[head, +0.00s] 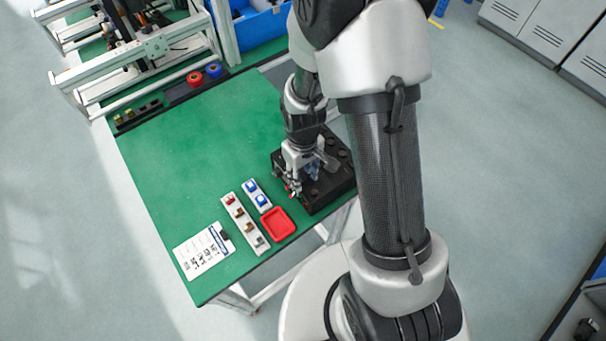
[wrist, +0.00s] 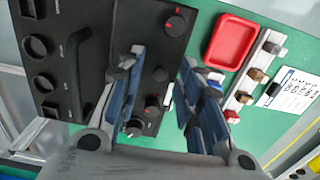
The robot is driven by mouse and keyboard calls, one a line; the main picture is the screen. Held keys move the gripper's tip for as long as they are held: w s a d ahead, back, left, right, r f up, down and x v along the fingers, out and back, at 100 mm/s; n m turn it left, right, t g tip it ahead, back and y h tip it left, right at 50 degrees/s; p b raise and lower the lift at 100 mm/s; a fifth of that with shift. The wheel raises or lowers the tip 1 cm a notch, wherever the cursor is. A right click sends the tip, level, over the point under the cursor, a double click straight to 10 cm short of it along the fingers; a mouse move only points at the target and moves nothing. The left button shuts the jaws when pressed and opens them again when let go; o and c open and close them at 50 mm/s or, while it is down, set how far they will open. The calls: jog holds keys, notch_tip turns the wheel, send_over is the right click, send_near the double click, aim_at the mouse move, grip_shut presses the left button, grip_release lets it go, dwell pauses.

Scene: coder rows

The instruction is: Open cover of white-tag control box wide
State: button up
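A black control box (head: 336,199) sits at the right edge of the green table, partly hidden by my arm. In the wrist view its black face (wrist: 60,60) carries round knobs, some marked red, and a dark bar-shaped handle (wrist: 92,75). No white tag shows clearly on it, and I cannot tell whether its cover is open. My gripper (head: 292,188) is over the box's left side. In the wrist view my gripper (wrist: 162,62) has its two blue-padded fingers apart, with nothing seen between them but the box face and table. Contact cannot be told.
A red tray (head: 278,224), a strip of coloured parts (head: 244,224), a strip with blue parts (head: 257,196) and a white sheet (head: 204,252) lie left of the box. The table's left middle is clear. A metal frame and a blue bin (head: 262,27) stand behind.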

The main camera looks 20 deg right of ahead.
jog(key=shift+f, duration=0.15)
jog(key=shift+c, duration=0.3)
grip_shut()
dwell(0.5)
